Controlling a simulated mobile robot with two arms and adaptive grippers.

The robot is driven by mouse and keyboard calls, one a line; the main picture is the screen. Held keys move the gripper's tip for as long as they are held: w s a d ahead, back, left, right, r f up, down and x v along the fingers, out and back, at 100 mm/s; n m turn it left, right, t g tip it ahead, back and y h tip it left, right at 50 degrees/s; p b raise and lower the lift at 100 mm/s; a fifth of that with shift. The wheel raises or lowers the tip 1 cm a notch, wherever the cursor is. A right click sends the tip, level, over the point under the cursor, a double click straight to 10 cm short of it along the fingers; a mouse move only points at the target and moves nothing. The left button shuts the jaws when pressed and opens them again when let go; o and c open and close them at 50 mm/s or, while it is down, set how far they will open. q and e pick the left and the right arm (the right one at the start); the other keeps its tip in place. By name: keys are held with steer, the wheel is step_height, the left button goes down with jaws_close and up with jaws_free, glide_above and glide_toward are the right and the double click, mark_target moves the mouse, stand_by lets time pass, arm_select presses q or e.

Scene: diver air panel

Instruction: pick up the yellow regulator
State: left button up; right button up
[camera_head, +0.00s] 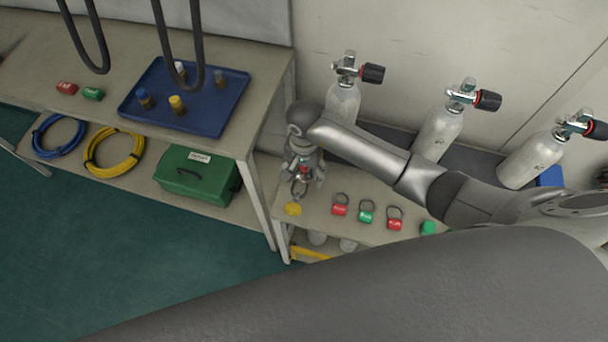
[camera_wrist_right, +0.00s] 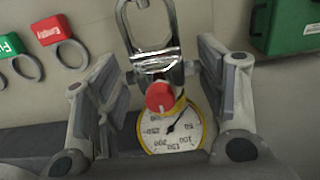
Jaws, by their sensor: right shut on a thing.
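The yellow regulator (camera_head: 293,209) is at the left end of the low bench in the head view. In the right wrist view it shows a yellow-rimmed dial (camera_wrist_right: 178,130), a red knob and a metal yoke. My right gripper (camera_head: 306,176) points down over it, and its fingers (camera_wrist_right: 160,75) are on both sides of it, shut on it. The fingers hide part of its body in the head view. I cannot tell whether it touches the bench. My left gripper is not in view.
Red and green ring tags (camera_head: 366,212) lie on the low bench (camera_head: 322,222), right of the regulator. Gas cylinders (camera_head: 440,135) stand behind. The taller bench (camera_head: 262,130) at left holds a blue tray (camera_head: 215,128); a green case (camera_head: 190,180) is on its lower shelf.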

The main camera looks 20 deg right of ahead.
steer(key=s+d+r+b, duration=0.1)
steer(key=s+d+r, duration=0.1)
steer(key=s+r, duration=0.8)
steer(key=s, duration=0.3)
steer(key=shift+s+d+b, duration=0.25)
steer(key=shift+s+b, duration=0.15)
